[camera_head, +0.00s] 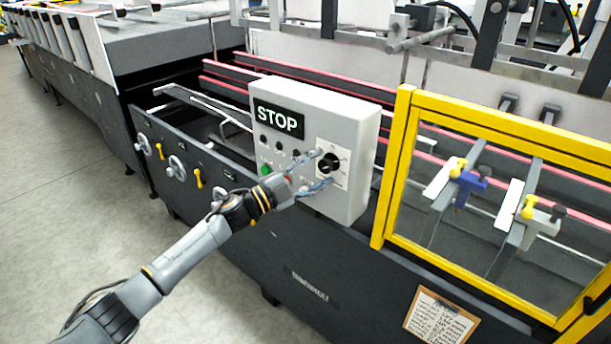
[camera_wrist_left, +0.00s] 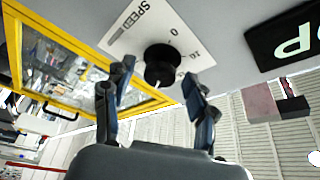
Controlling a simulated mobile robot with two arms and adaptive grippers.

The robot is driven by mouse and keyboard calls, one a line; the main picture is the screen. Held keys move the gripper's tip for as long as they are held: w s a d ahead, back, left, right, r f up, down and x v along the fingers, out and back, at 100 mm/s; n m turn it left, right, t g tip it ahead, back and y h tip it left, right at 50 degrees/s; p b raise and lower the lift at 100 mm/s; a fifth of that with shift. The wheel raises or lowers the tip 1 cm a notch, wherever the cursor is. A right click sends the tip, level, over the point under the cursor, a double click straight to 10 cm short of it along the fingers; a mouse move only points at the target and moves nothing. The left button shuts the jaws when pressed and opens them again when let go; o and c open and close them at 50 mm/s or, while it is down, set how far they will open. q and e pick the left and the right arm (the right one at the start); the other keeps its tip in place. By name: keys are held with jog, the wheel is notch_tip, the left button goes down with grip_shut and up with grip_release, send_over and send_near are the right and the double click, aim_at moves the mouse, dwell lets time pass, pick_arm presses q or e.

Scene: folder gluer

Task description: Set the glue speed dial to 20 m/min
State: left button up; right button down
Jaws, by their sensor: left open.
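The black speed dial (camera_head: 328,163) sits on a white label plate on the front of the grey control box (camera_head: 358,122). In the left wrist view the dial (camera_wrist_left: 160,65) shows with "SPEED" and a few scale marks beside it. A pale pointer mark shows at its lower edge there; I cannot read its setting. My left gripper (camera_head: 324,168) is open at the dial, its fingers on either side. In the left wrist view the gripper (camera_wrist_left: 158,80) has the dial between and beyond its fingertips. I cannot tell whether they touch it. My right gripper is out of view.
A black STOP sign (camera_head: 278,118) and several small buttons, including a green one (camera_head: 265,170), are on the box left of the dial. A yellow-framed guard (camera_head: 392,165) stands close on the right. A clipboard (camera_head: 440,317) hangs lower right. Open floor lies at left.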

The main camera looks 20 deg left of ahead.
pick_arm(q)
jog(key=v, duration=1.1)
jog(key=shift+s+a, duration=0.2)
jog(key=shift+s, duration=0.05)
jog(key=shift+f, duration=0.1)
jog(key=a+f+n+y, duration=0.3)
jog(key=f+n+y, duration=0.1)
jog(key=f, duration=0.6)
jog(key=a+f+n+y, duration=0.3)
jog(key=f+n+y, duration=0.15)
jog(key=f, duration=0.55)
jog(key=s+f+n+g+y, duration=0.25)
jog(key=s+f, duration=0.35)
jog(key=f, duration=0.6)
jog(key=s+f+n+g+y, duration=0.1)
jog(key=s+f+n+g, duration=0.15)
jog(key=s+f, duration=0.65)
jog(key=s+d+f+n+g+y, duration=0.1)
jog(key=s+d+f+n+g, duration=0.1)
jog(key=s+f, duration=0.7)
jog(key=s+d+f+n+g, duration=0.1)
jog(key=s+d+f+g, duration=0.15)
jog(key=s+f, duration=0.55)
jog(key=s+d+f+g, duration=0.2)
jog(key=s+d+f, duration=0.1)
jog(key=s, duration=0.6)
jog(key=s+d+f+n+g, duration=0.1)
jog(key=s+d+f+g, duration=0.2)
jog(key=s, duration=0.7)
jog(key=shift+s, duration=0.25)
